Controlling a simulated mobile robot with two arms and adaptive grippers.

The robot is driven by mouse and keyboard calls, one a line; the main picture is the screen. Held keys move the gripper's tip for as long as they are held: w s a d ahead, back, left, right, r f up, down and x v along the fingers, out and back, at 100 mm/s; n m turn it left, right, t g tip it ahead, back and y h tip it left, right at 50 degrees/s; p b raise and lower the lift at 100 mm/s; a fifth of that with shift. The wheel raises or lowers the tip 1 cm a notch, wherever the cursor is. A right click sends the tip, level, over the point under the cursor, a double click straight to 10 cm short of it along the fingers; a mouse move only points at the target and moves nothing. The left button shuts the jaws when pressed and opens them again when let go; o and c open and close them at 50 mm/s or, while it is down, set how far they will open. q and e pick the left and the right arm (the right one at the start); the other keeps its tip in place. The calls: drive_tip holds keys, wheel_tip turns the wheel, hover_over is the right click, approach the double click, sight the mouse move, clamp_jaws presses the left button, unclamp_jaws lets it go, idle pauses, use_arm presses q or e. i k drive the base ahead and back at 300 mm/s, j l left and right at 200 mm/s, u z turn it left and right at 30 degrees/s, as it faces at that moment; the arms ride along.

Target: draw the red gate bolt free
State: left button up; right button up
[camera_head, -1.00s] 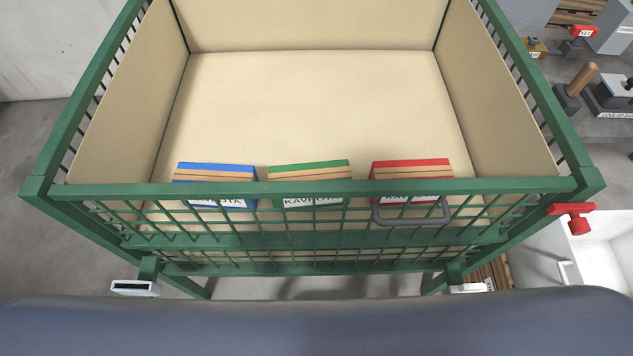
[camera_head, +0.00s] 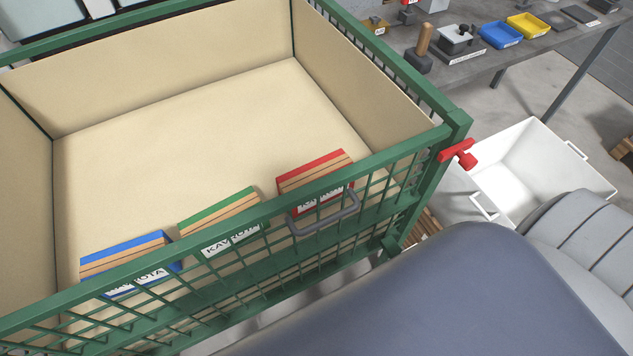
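The red gate bolt (camera_head: 458,154) sits at the right front corner post of the green cage cart (camera_head: 452,118). It is a red bar with a short handle hanging down, and it appears seated at the post. The front mesh gate (camera_head: 250,270) is up and closed, with a grey handle (camera_head: 324,216) on it. Neither of my grippers is in the view, so I cannot tell how they stand.
Inside the cage stand a blue-topped box (camera_head: 125,258), a green-topped box (camera_head: 218,218) and a red-topped box (camera_head: 312,175). A white bin (camera_head: 540,165) stands right of the bolt. A grey workbench (camera_head: 470,62) with tools and trays is behind.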

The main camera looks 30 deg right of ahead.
sight(467, 161)
drive_tip(key=z, duration=1.85)
